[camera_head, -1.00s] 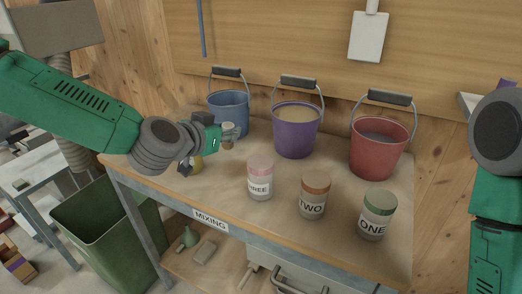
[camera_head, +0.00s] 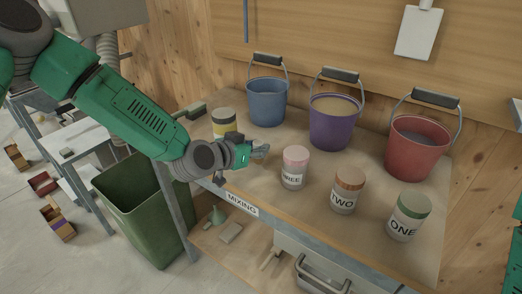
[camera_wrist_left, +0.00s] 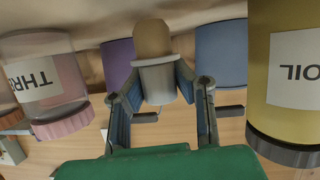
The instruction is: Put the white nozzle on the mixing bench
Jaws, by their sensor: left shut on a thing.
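My left gripper (camera_head: 262,150) is shut on a small pale piece that appears to be the white nozzle. The gripper is over the near left part of the mixing bench (camera_head: 276,214), left of the jar labelled THREE (camera_head: 294,168). I cannot tell whether the nozzle touches the bench top. My right gripper is out of view.
A yellow OIL jar (camera_head: 224,125) stands behind my left wrist. Blue (camera_head: 267,103), purple (camera_head: 331,125) and red (camera_head: 417,150) buckets line the back. Jars TWO (camera_head: 346,190) and ONE (camera_head: 409,217) stand to the right. A green bin (camera_head: 150,215) is left of the bench.

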